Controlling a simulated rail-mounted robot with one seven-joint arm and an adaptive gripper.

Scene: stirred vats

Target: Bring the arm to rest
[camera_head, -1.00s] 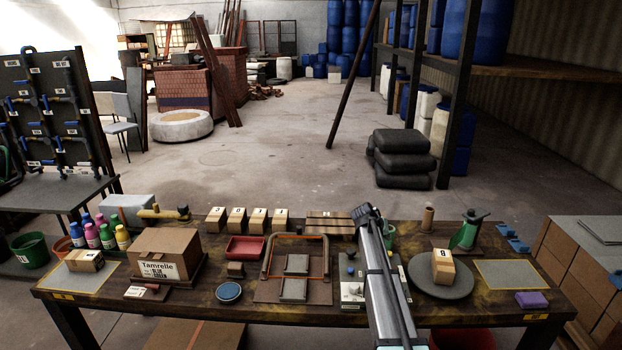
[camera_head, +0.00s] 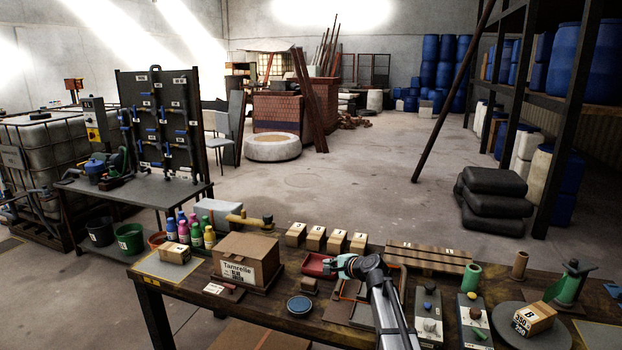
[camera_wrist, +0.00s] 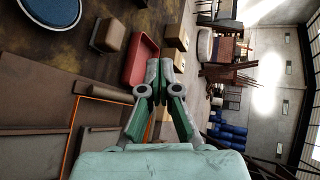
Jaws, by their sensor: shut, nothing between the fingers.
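My gripper (camera_head: 340,263) is in the head view at the end of my arm, raised above the middle of the workbench (camera_head: 262,318). It lies in front of the red tray (camera_head: 316,264) in the picture and overlaps part of its right side. In the wrist view the fingers of my gripper (camera_wrist: 164,78) are closed together with nothing between them. The red tray (camera_wrist: 139,62) shows just beyond them, to the left. My arm hides part of the framed board with orange edging.
A cardboard box (camera_head: 244,262), several small bottles (camera_head: 195,233), numbered blocks (camera_head: 315,238) and a blue-topped round dish (camera_head: 300,306) stand on the bench. Button boxes (camera_head: 428,315) and a turntable (camera_head: 505,322) holding a block are at right. The air above the bench looks clear.

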